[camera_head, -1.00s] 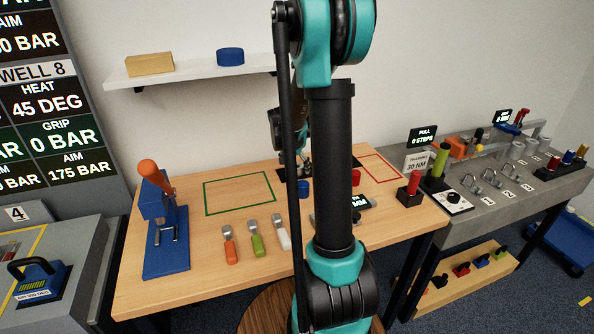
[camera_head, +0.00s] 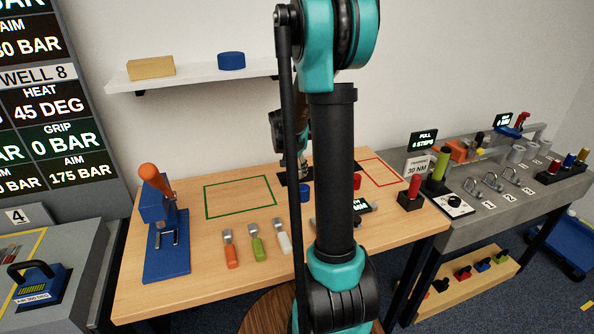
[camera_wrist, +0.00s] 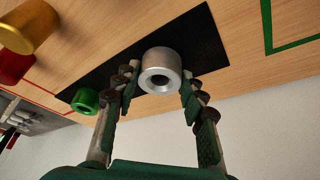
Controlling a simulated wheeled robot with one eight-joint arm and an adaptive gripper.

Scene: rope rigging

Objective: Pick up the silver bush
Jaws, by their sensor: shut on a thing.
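The silver bush (camera_wrist: 161,71) is a short metal ring with a dark hole, in the middle of the wrist view. My gripper (camera_wrist: 160,88) has one finger on each side of it and is shut on it. The black mat (camera_wrist: 207,48) shows behind the bush; I cannot tell whether the bush still touches it. In the head view my gripper (camera_head: 303,172) is at the back of the wooden table, partly behind my arm, and the bush cannot be made out there.
A green bush (camera_wrist: 85,101), a red bush (camera_wrist: 13,66) and a gold bush (camera_wrist: 30,25) stand left in the wrist view. A blue press (camera_head: 165,230) and several coloured-handled tools (camera_head: 256,241) are on the table. The green outlined area (camera_head: 240,197) is empty.

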